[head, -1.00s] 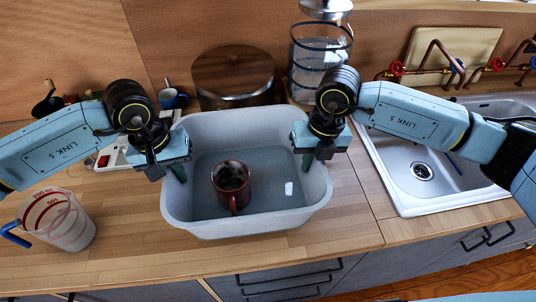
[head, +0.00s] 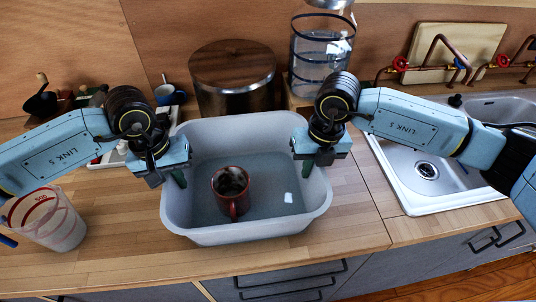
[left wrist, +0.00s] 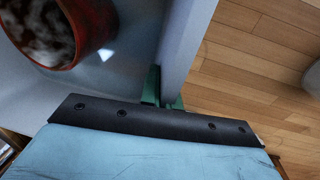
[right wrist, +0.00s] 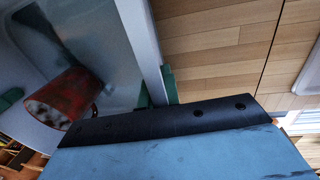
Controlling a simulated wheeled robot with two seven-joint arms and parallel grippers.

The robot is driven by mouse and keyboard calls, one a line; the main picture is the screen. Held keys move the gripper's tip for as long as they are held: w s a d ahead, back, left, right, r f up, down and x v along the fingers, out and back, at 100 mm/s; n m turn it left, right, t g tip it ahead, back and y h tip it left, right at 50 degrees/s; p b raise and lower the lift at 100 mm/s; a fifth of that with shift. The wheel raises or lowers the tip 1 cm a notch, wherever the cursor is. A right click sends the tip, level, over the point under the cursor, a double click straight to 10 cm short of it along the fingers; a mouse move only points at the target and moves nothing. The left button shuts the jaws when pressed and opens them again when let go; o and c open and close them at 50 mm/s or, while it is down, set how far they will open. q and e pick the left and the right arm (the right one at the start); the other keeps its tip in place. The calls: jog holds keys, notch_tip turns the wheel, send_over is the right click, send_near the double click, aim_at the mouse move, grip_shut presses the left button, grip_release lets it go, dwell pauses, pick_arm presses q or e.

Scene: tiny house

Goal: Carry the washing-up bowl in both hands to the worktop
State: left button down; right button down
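The washing-up bowl (head: 245,236) is a pale grey tub over the wooden worktop (head: 120,240), roughly level. I cannot tell whether its base touches the wood. A dark red mug (head: 232,205) stands inside, with a small white patch beside it. My left gripper (head: 175,178) is shut on the bowl's left wall; in the left wrist view its green fingers (left wrist: 161,92) sit either side of that wall. My right gripper (head: 312,165) is shut on the right wall; its fingers (right wrist: 157,90) also straddle the wall in the right wrist view.
A measuring jug (head: 52,222) stands at the left. A wooden-lidded canister (head: 234,82) and a glass dispenser (head: 320,58) stand close behind the bowl. The steel sink (head: 415,185) is at right. Bare worktop shows in front.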

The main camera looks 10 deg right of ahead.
pick_arm(q)
jog(key=shift+a+f+b, duration=0.1)
jog(key=shift+f+b, duration=0.25)
jog(key=shift+f, duration=0.1)
pick_arm(e)
jog(key=shift+d+f, duration=0.1)
jog(key=shift+f, duration=0.35)
pick_arm(q)
jog(key=c, duration=1.6)
grip_release()
jog(key=shift+r, duration=0.1)
jog(key=shift+c, duration=0.2)
pick_arm(e)
jog(key=c, duration=1.6)
grip_release()
jog(key=shift+r, duration=0.1)
jog(key=shift+c, duration=0.2)
pick_arm(q)
jog(key=shift+r, duration=0.15)
pick_arm(e)
jog(key=shift+r, duration=0.3)
pick_arm(q)
notch_tip(320, 180, up, 12)
jog(key=a, duration=0.1)
jog(key=shift+a+f, duration=0.2)
pick_arm(e)
notch_tip(320, 180, up, 11)
jog(key=d, duration=0.1)
jog(key=shift+d+r, duration=0.15)
jog(key=shift+d, duration=0.05)
